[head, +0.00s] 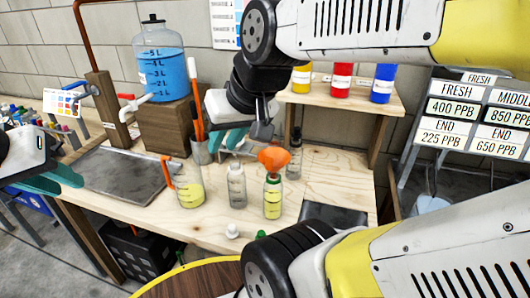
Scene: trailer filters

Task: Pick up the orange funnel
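The orange funnel (273,158) shows in the head view at the top of a small bottle with yellow liquid (272,198). I cannot tell whether it sits in the bottle's neck or just behind it. My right gripper (226,139) is above the bench, just left of and slightly above the funnel. Its teal fingers look apart, with nothing seen between them. A grey part by the wrist hangs close over the funnel. My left gripper (50,181) is at the far left edge, well away from the funnel, with teal fingers that look apart and empty.
A measuring cup of yellow liquid (190,190), a clear bottle (237,187) and a dark-topped bottle (294,155) stand near the funnel. A blue water jug (162,70) stands on a wooden block behind. A shelf (335,98) holds coloured bottles. A metal sink tray (125,178) lies left.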

